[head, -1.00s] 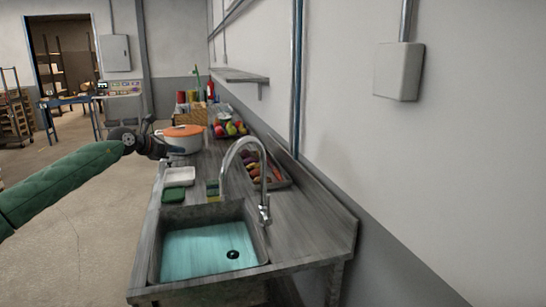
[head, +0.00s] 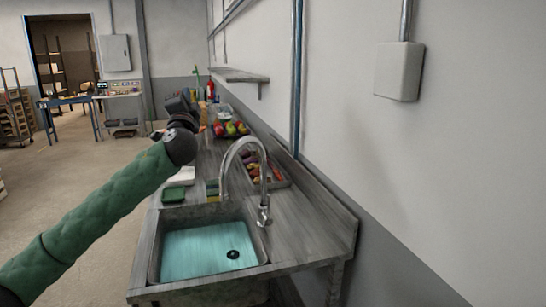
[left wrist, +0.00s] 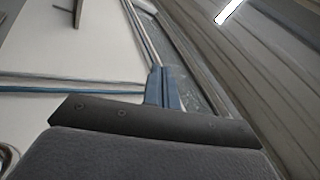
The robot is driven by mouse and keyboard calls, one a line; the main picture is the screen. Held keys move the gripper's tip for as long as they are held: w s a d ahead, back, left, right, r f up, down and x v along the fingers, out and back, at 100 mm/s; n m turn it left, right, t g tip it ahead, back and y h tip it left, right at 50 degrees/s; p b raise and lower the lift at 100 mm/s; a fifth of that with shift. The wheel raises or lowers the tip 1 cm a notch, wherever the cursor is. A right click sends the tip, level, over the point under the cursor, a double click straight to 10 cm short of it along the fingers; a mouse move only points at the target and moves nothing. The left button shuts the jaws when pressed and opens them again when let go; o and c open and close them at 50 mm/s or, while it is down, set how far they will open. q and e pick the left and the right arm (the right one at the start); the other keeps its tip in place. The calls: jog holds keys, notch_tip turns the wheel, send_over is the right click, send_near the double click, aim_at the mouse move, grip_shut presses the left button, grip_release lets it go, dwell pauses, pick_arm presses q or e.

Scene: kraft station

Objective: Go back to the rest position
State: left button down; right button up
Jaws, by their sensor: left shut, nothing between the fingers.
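My left arm, in a green sleeve, comes in from the lower left in the head view. Its left gripper (head: 180,103) is raised above the counter, in front of its far part. The gripper is shut with nothing in it. In the left wrist view, the dark gripper body fills the lower part, with wall, blue pipes and ceiling beyond. The orange-lidded pot is mostly hidden behind my arm and wrist. My right gripper is in neither view.
The metal counter (head: 295,222) holds a sink (head: 205,250) with a curved faucet (head: 224,165). Trays of produce (head: 232,129) stand along the wall. A green container (head: 173,194) and a white tray (head: 181,175) lie left of the faucet. A wall shelf (head: 240,77) hangs above.

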pick_arm(q)
jog(key=s+d+f+n+g+h, duration=0.1)
jog(key=s+d+f+n+g, duration=0.2)
jog(key=s+f, duration=0.7)
jog(key=s+d+f+n+g+h, duration=0.2)
jog(key=s+f+g, duration=0.3)
jog(key=f, duration=1.2)
jog(key=s+d+f+n+g+h, duration=0.1)
jog(key=s+d+f+n+g, duration=0.15)
jog(key=s+f+g, duration=0.7)
jog(key=s+d+f+n+g, duration=0.1)
jog(key=s+f+g, duration=0.1)
jog(key=s+f, duration=1.4)
jog(key=s+d+f+n+g+h, duration=0.1)
jog(key=s+f+n+g, duration=0.1)
jog(key=s+f, duration=1.5)
jog(key=shift+d+f+h, duration=0.25)
jog(key=shift+f+h, duration=0.05)
jog(key=shift+f, duration=0.25)
jog(key=shift+s, duration=0.1)
